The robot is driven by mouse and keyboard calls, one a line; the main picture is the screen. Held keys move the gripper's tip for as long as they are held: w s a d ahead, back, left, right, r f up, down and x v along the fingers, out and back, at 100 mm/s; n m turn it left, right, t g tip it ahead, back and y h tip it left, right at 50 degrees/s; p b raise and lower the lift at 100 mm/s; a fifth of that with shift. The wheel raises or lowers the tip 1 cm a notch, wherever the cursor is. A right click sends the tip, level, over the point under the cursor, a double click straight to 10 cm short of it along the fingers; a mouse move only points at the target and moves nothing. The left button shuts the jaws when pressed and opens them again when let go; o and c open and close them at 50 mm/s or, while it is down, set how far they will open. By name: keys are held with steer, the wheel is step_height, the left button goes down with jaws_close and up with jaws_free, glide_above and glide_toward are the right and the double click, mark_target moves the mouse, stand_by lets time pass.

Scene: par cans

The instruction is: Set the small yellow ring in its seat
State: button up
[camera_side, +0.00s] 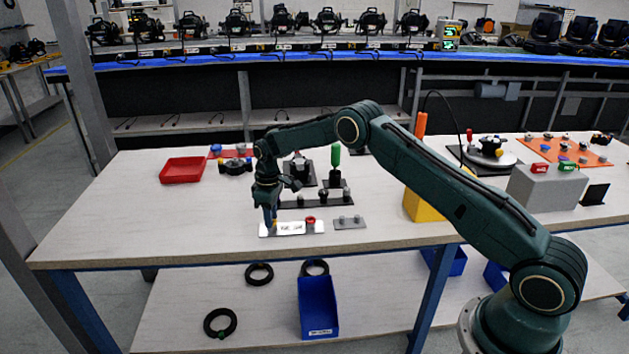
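My gripper (271,217) points down at the left end of a small white labelled plate (291,229) near the front of the table. A small patch of yellow shows at the fingertips, low over the plate; it may be the small yellow ring, but it is too small and covered to make out. I cannot tell whether the fingers are closed on it, or whether it touches the plate. A red round piece (310,220) sits toward the right end of the plate. The seat for the yellow ring is not clearly visible.
A grey plate with small pegs (349,222) lies just right of the white plate. Behind stand a dark strip with knobs (316,201) and a green-handled tool (336,157). A red tray (183,170) is at the left. The table's front left is clear.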

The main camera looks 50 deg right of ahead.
steer(key=shift+o, duration=0.6)
steer(key=shift+s+f, duration=0.1)
steer(key=shift+f, duration=0.2)
steer(key=o, duration=0.3)
steer(key=shift+d, duration=0.1)
steer(key=shift+o, duration=0.2)
steer(key=shift+d, duration=0.1)
steer(key=shift+r, duration=0.2)
steer(key=shift+r, duration=0.1)
steer(key=shift+r, duration=0.5)
step_height(320, 180, up, 12)
steer(key=shift+w+d+r, duration=0.15)
steer(key=shift+w+r, duration=0.05)
steer(key=shift+r, duration=0.05)
